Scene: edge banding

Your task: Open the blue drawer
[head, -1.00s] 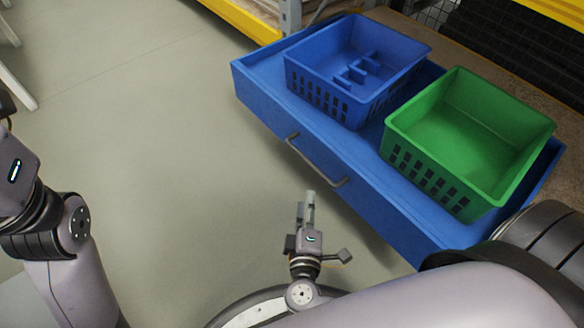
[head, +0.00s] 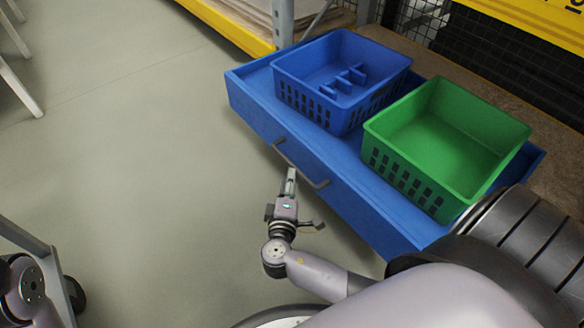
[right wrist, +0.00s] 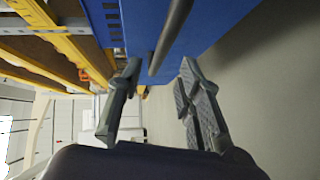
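The blue drawer (head: 345,199) stands pulled out from the shelf and holds a blue crate (head: 318,105) and a green crate (head: 402,176). Its grey bar handle (head: 302,167) is on the front face. My right gripper (head: 291,174) is just in front of the handle. In the right wrist view, my right gripper (right wrist: 161,66) is open, with the handle (right wrist: 168,42) showing between its fingertips; firm contact cannot be told. My left gripper is out of view; only part of that arm shows at the lower left.
A yellow shelf beam (head: 236,28) and a grey post (head: 283,25) stand behind the drawer. Open grey floor (head: 150,140) lies in front and to the left. A grey cart-like frame with a wheel (head: 75,293) is at the lower left.

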